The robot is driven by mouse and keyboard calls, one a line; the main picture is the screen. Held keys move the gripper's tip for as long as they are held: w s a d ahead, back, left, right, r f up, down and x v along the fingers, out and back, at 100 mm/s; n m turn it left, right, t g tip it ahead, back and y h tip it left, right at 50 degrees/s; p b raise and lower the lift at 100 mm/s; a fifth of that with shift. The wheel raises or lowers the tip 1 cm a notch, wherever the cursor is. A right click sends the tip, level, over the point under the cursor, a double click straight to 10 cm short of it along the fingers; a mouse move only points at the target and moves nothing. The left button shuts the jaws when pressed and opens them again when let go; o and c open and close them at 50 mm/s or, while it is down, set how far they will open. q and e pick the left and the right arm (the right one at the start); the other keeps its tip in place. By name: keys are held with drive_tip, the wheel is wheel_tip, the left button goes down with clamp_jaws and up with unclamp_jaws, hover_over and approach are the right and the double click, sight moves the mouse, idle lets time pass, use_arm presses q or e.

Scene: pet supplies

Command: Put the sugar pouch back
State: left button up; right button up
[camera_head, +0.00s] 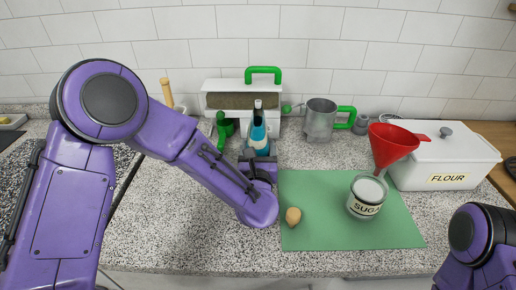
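No sugar pouch can be made out. A clear jar (366,197) with white contents and a label reading "SUGA" stands on the green mat (330,238). A red funnel (391,146) is just behind it, its spout close to the jar's mouth. My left arm reaches across from the left, and my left gripper (258,162) is at the blue bottle (258,130), behind the mat's left corner. The wrist and fingers hide the bottle's lower part, so I cannot tell whether they grip it. My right arm shows at the lower right, its gripper out of frame.
A white FLOUR container (444,160) stands at the right. A metal jug (320,120) with a green handle, a green-handled box (236,88) and a green item (224,128) stand along the wall. A small brown lump (293,216) lies on the mat.

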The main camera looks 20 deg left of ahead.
use_arm(q)
drive_tip(key=shift+f, duration=0.1)
drive_tip(key=o, duration=1.2)
drive_tip(key=shift+c, duration=0.2)
drive_tip(key=shift+s, duration=0.1)
drive_tip(key=b+v, duration=0.3)
drive_tip(key=v, duration=0.8)
drive_tip(key=shift+d, duration=0.1)
drive_tip(key=shift+s, duration=0.4)
